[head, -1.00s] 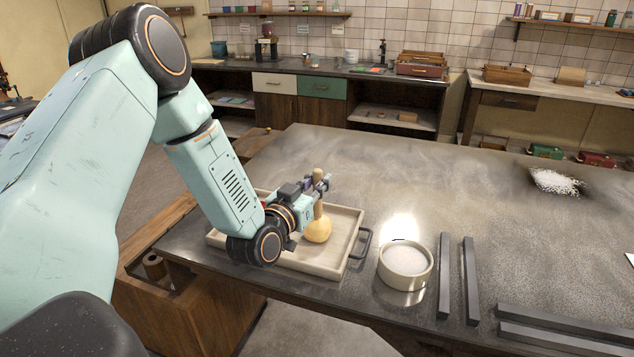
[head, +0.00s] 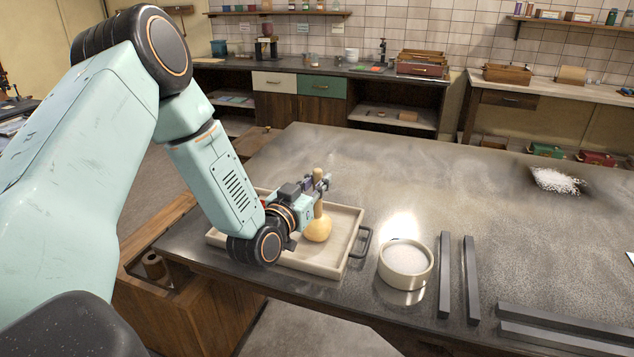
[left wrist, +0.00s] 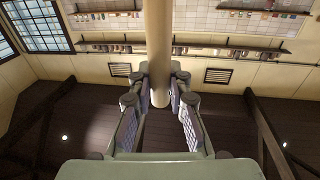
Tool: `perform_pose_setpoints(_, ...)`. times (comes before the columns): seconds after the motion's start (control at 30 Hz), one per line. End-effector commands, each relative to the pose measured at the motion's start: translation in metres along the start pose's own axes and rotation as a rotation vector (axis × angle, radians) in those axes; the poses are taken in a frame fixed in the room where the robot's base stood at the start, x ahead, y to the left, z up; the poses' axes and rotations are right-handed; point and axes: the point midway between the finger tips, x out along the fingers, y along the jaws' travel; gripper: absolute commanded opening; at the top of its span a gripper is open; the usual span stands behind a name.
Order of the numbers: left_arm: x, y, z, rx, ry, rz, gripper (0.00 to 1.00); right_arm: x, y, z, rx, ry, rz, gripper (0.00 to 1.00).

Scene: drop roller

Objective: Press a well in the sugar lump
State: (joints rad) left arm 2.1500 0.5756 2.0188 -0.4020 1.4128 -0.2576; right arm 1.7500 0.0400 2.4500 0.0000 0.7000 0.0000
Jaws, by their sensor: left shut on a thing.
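The lump hides whether the rod's end has sunk in. In the left wrist view the rod (left wrist: 158,45) stands between the finger pads of my left gripper (left wrist: 159,88). My right gripper does not show.
A round bowl of white granules (head: 405,262) stands right of the tray. Grey bars (head: 444,275) lie farther right, with more at the front right (head: 560,325). A white granular pile (head: 556,181) lies at the back right. The table's middle is clear.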

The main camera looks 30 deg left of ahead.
Motion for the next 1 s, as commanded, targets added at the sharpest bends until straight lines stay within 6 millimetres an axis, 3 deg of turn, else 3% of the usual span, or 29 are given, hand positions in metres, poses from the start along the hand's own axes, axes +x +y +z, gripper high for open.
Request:
perform_pose_setpoints(0.6, -0.001, 0.001, 0.001, -0.002, -0.010, 0.001, 0.00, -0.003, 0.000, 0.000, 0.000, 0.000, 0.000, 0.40)
perform_pose_setpoints(1.0, 0.000, 0.000, -0.034, -0.001, -0.005, 0.001, 0.00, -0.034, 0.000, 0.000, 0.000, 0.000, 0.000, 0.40)
